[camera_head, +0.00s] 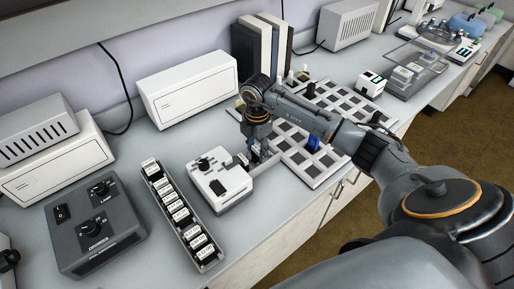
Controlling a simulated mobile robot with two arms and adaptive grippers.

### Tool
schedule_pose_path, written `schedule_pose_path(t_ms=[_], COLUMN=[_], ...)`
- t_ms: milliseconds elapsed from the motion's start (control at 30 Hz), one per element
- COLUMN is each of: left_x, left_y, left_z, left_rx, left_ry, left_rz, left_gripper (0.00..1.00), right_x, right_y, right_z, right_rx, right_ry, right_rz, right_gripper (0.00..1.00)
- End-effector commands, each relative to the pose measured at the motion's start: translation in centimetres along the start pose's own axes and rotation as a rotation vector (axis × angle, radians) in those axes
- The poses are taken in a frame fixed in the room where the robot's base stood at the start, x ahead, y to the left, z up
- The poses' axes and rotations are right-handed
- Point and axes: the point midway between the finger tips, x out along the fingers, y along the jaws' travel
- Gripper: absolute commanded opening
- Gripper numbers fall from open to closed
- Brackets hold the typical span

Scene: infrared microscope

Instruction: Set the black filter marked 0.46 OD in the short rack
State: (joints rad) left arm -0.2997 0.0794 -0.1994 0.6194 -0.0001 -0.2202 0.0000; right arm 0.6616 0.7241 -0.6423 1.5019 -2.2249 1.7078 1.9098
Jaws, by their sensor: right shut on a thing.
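My right gripper (260,152) points down beside the right edge of a white instrument box (222,181) with a dark knob and a black patch on top. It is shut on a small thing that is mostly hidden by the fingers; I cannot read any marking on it. A narrow grey rack (207,260) holds a row of black filters with white labels (176,208), left of the white box. The labels are too small to read, so I cannot pick out 0.46 OD. There are gaps in the row. My left gripper is not in view.
A dark control box (118,243) with knobs stands left of the rack. A white tray with dark square cells (327,159) lies right of my gripper, under my arm. White instruments (188,87) and upright binders (263,45) line the wall. Bare bench shows around the rack.

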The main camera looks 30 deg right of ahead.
Motion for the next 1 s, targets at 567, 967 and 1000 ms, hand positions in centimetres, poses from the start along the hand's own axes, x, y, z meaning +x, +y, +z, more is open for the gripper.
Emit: schedule_pose_path(t_ms=[567, 967, 1000], left_x=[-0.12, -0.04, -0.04], left_y=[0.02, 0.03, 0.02], left_z=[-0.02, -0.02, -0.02], left_rx=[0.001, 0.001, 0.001], left_ry=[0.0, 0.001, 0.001], left_rz=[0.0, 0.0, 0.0], left_gripper=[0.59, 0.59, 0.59], right_x=[0.09, 0.38, 0.38], right_y=[0.02, 0.02, 0.02], right_z=[0.03, 0.03, 0.03], right_rx=[0.001, 0.001, 0.001], right_ry=[0.0, 0.0, 0.0], right_rz=[0.001, 0.001, 0.001], right_gripper=[0.15, 0.73, 0.73])
